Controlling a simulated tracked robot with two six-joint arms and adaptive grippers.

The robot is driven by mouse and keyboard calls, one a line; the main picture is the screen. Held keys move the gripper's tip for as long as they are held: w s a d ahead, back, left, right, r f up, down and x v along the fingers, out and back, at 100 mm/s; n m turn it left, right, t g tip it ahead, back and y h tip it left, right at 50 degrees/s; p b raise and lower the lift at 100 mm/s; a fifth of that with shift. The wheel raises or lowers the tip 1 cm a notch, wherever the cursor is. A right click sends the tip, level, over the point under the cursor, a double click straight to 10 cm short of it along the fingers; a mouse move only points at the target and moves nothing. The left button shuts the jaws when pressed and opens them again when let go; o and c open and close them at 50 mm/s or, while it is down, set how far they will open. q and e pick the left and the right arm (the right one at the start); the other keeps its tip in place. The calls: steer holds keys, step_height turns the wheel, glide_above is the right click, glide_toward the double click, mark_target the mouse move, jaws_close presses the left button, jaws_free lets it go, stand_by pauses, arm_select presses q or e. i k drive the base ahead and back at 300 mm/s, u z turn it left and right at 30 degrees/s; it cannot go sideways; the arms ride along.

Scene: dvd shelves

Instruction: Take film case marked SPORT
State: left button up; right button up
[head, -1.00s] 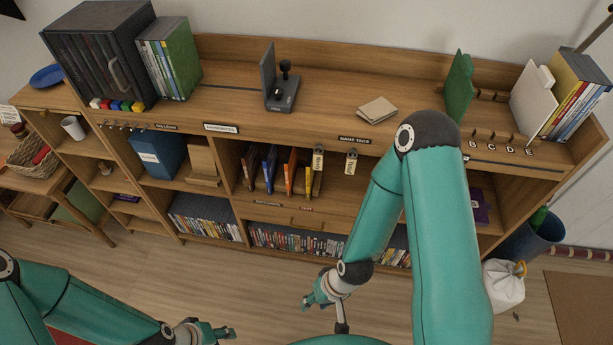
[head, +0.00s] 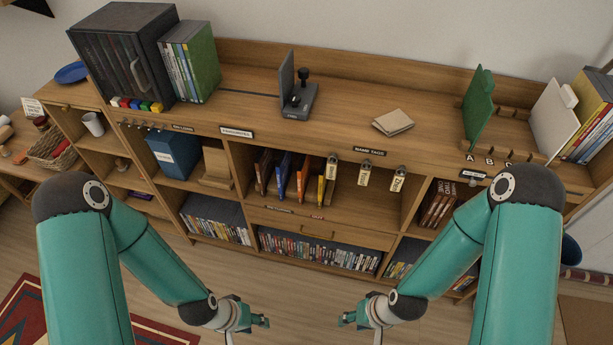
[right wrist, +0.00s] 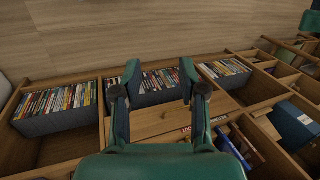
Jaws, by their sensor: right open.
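Film cases stand spine-out in the low compartments: a left row (head: 215,228), a long middle row (head: 315,252) and a right row (head: 402,268). Their spines are too small to read, so I cannot tell which is marked SPORT. My left gripper (head: 262,321) hangs in front of the unit, low in the head view; its jaw state is unclear. My right gripper (head: 346,320) is beside it, further right. In the right wrist view my right gripper (right wrist: 160,78) is open and empty, its fingers framing the middle row of cases (right wrist: 155,84) from a distance.
Above the middle row are a drawer (head: 318,230) and a shelf with several coloured books (head: 290,180). A blue box file (head: 172,154) stands at left. Floor before the unit is clear; a red rug (head: 40,305) lies at left.

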mark_target(304, 171)
steer(key=k, duration=1)
steer(key=u, duration=0.8)
steer(key=i, duration=1.5)
steer(key=z, duration=0.25)
